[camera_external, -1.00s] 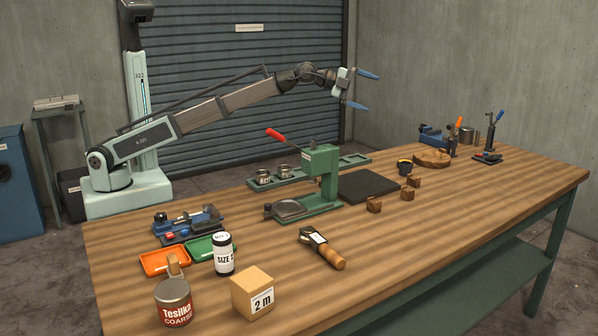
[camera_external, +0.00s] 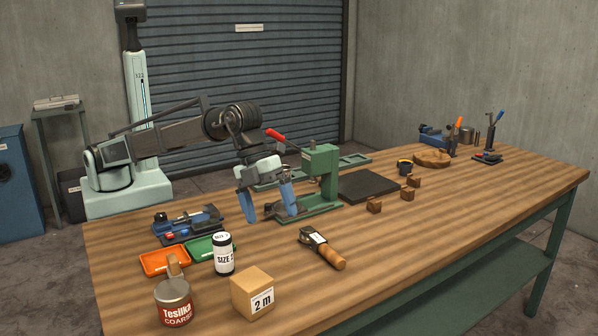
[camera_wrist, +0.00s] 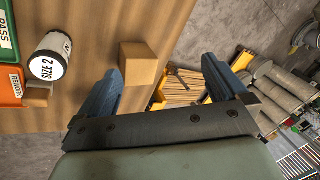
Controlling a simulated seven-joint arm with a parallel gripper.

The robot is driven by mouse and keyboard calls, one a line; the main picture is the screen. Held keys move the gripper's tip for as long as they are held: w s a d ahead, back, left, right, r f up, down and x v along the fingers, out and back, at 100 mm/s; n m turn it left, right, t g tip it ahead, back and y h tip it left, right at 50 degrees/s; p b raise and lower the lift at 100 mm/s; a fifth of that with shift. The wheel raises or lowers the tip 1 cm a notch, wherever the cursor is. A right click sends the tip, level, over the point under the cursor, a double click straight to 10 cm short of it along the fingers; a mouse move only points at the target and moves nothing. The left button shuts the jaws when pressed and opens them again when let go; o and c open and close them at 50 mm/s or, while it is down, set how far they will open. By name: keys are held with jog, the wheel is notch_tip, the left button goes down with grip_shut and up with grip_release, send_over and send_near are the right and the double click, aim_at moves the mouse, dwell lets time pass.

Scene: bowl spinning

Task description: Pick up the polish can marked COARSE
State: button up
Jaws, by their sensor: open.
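The polish can (camera_external: 174,302) has a red and white label reading "Teslika COARSE". I cannot make out the can in the wrist view.
A white SIZE 2 canister (camera_external: 223,255) and a cardboard box (camera_external: 253,292) stand right of the can. Orange (camera_external: 150,262) and green (camera_external: 196,247) trays lie behind it. The green press (camera_external: 322,175) is beside my gripper. A wooden-handled tool (camera_external: 330,256) lies at front centre.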

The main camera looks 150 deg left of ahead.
aim_at(171, 289)
jog(key=s+d+f+m+g+h, duration=0.1)
jog(key=d+f+g, duration=0.1)
jog(key=d, duration=1)
jog(key=s+d+f+m+g, duration=0.1)
jog(key=d+g, duration=0.1)
jog(key=d, duration=1)
jog(key=f, duration=0.8)
jog(key=shift+w+a+f, duration=0.1)
jog(key=shift+w+a, duration=0.05)
jog(key=shift+a, duration=0.1)
jog(key=shift+a+f, duration=0.15)
jog(key=shift+f, duration=2.75)
jog(key=shift+w, duration=0.1)
jog(key=shift+c, duration=0.3)
